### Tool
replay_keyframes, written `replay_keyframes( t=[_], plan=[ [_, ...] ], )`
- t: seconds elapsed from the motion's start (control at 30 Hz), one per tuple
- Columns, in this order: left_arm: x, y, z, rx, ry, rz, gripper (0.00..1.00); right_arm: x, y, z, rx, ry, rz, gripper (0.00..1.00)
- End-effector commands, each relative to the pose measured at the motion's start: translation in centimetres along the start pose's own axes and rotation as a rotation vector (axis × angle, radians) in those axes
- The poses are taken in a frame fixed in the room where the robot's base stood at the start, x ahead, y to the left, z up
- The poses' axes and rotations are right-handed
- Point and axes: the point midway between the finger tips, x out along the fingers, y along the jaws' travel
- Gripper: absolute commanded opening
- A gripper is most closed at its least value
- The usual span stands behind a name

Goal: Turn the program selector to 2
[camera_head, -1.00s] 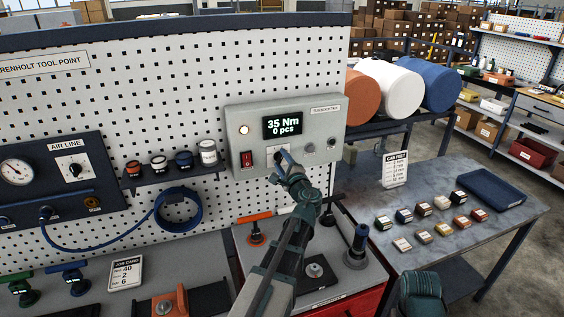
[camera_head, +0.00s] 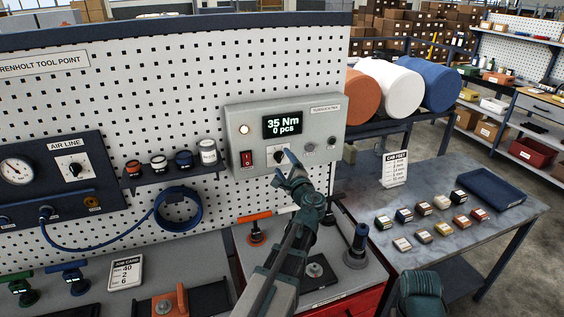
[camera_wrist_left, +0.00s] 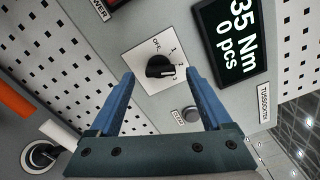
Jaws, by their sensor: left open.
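The program selector (camera_head: 280,155) is a black knob on a white plate at the front of the grey control box (camera_head: 240,117). It also shows in the left wrist view (camera_wrist_left: 160,67), where the plate carries OFF, 1 and 2 and the knob's bar appears to lie toward the 2. My left gripper (camera_head: 289,160) is open just in front of the plate. In the left wrist view its blue fingers (camera_wrist_left: 159,74) stand apart, on either side of the knob's lower edge, and hold nothing. My right gripper is not in view.
The box's display (camera_head: 283,125) reads 35 Nm, 0 pcs. A red power switch (camera_head: 247,159) is left of the selector, and a round clear button (camera_wrist_left: 191,114) is close to one finger. A shelf with small jars (camera_head: 183,160) is farther left.

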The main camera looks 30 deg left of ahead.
Motion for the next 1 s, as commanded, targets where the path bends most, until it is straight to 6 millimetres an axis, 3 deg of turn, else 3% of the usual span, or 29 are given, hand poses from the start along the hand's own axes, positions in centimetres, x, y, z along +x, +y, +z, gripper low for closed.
replay_keyframes(
  t=[0.2,0.5,0.7,1.0],
  plan=[
    [-5.3,0.1,0.1,0.0,0.004,-0.002,0.82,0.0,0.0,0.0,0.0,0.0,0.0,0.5],
    [-10.4,0.1,0.1,0.0,0.002,-0.001,0.82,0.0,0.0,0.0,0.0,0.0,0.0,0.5],
    [-11.7,0.1,0.1,0.0,0.001,0.0,0.82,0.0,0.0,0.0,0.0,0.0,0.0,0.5],
    [-11.8,0.0,0.0,0.0,0.0,0.0,0.82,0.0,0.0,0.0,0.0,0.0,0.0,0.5]
  ],
)
